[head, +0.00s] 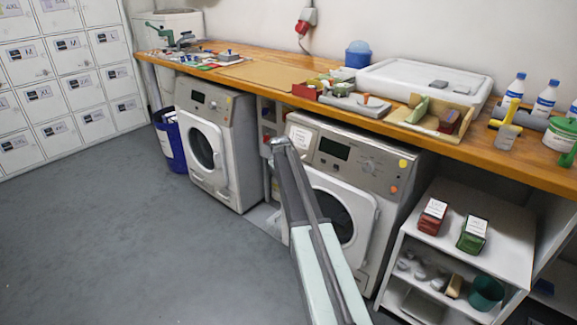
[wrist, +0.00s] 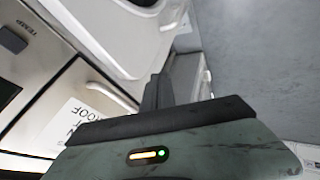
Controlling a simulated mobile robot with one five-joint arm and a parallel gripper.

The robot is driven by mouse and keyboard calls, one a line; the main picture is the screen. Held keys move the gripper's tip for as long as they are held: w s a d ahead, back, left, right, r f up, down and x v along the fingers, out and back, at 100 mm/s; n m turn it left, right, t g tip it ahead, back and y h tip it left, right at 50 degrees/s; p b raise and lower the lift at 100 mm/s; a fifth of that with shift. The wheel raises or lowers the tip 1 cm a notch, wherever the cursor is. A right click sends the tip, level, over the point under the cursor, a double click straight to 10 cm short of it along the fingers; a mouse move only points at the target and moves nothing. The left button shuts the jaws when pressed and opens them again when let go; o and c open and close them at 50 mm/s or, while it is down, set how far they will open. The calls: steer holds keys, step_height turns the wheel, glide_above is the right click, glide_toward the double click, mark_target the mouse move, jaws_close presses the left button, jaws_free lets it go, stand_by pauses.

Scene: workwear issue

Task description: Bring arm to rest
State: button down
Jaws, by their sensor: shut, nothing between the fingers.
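My gripper (wrist: 158,92) shows in the wrist view with its dark fingers together and nothing between them. In the head view my arm reaches up from the bottom edge to in front of the right washing machine (head: 376,165); the gripper itself cannot be clearly made out there. The wrist view shows a pale machine front (wrist: 62,82) at a steep tilt, close by on the left. It has a white printed label (wrist: 75,122) and a handle. Grey floor (wrist: 260,60) fills the right of that view.
A wooden worktop (head: 235,72) with trays, boxes and bottles runs above the left washing machine (head: 212,150) and the right one. A white shelf unit (head: 495,225) stands at the right, and a blue bin (head: 172,142) at the left. Open floor (head: 130,240) lies left of my arm.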

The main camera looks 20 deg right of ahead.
steer(key=p+v, duration=0.4)
steer(key=v, duration=0.4)
steer(key=shift+w, duration=0.1)
